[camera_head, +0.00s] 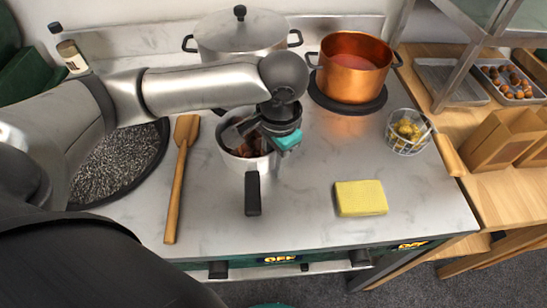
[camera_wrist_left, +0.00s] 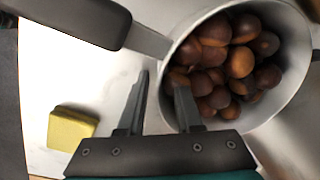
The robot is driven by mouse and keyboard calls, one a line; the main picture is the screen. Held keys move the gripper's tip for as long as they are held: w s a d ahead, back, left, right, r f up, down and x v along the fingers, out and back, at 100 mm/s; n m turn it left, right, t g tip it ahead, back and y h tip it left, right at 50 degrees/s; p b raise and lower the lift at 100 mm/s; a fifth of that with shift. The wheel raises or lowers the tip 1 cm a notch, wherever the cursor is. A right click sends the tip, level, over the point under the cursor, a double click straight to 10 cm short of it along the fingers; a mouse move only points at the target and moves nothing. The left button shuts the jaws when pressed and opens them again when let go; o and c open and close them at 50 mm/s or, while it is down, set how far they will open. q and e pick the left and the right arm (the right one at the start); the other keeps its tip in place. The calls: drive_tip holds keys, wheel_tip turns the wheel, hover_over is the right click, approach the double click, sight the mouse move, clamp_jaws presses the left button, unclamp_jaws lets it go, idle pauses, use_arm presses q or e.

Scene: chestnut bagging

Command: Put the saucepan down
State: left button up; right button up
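The saucepan (camera_head: 259,163) is pale metal with a black handle (camera_head: 252,194) pointing toward the front. It appears to stand upright on the worktop, and brown chestnuts lie in it. My left gripper (camera_head: 243,130) is over the pan's rim. In the left wrist view, the gripper (camera_wrist_left: 163,82) has its two fingers apart. One finger is outside the saucepan (camera_wrist_left: 285,112) wall and the other is inside, over the chestnuts (camera_wrist_left: 225,65). The rim runs between them, with a visible gap. The arm hides part of the pan's back. My right gripper is not in view.
A wooden spoon (camera_head: 179,180) lies left of the pan, and a yellow sponge (camera_head: 361,198) lies to the right. A lidded pot (camera_head: 240,36), a copper pot (camera_head: 352,75) and a wire basket (camera_head: 408,132) stand around the worktop. The worktop (camera_head: 300,225) in front is clear.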

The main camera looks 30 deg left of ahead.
use_arm(q)
drive_tip(key=shift+r, duration=0.4)
wheel_tip(320, 180, up, 12)
drive_tip(key=d+p, duration=0.1)
drive_tip(key=p, duration=0.3)
drive_tip(key=shift+s+f, duration=0.2)
drive_tip(key=shift+f, duration=0.05)
drive_tip(key=shift+s+f, duration=0.1)
